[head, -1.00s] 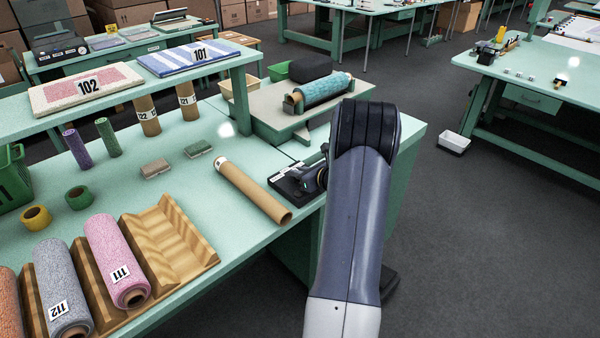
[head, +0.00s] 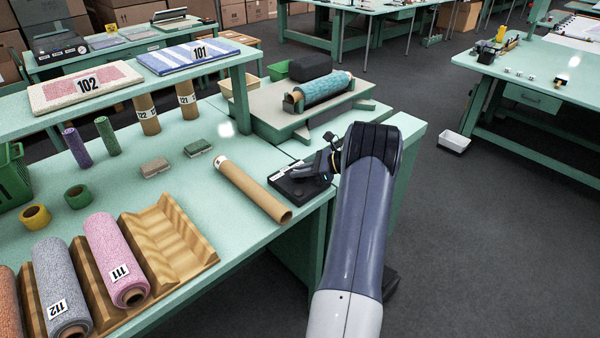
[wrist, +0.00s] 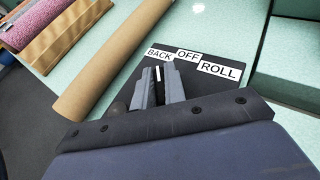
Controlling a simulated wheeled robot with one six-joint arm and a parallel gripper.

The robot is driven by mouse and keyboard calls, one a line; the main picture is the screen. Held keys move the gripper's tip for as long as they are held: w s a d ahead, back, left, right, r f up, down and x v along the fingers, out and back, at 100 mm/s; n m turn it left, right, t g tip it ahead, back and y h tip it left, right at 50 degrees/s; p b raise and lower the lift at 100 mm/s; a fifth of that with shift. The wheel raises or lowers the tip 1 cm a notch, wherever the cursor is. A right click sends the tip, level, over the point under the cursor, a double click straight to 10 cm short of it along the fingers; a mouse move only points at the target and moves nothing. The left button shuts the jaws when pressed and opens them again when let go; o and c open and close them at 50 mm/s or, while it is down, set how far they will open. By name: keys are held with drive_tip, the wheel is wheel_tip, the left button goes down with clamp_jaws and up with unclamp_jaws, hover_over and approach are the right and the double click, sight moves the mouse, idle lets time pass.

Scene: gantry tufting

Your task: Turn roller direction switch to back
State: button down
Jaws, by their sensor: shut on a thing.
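The roller direction switch is on a black panel (wrist: 205,88) with white labels reading BACK (wrist: 159,53), OFF (wrist: 188,55) and ROLL (wrist: 219,71). The same dark switch box (head: 297,187) sits on the front right edge of the green table in the head view. My gripper (wrist: 159,76) is shut on the switch handle (wrist: 158,73), of which only a small white-marked part shows between the fingertips. The white mark lies close below BACK and OFF; I cannot tell exactly which it points to. In the head view my gripper (head: 325,165) is small and partly hidden by my arm.
A cardboard tube (head: 252,190) lies just left of the switch box. A teal roll (head: 322,90) rests on a raised stand behind it. A wooden cradle (head: 165,240) and a pink roll (head: 112,260) lie at the front left. Open floor is on the right.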

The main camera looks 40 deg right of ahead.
drive_tip(key=shift+n+g+y, duration=0.4)
drive_tip(key=shift+n+y, duration=0.2)
drive_tip(key=c, duration=1.5)
unclamp_jaws()
drive_tip(key=shift+o, duration=0.2)
drive_tip(key=b+v, duration=0.2)
drive_tip(key=v, duration=0.8)
drive_tip(key=shift+d+r, duration=0.3)
drive_tip(key=shift+d, duration=0.05)
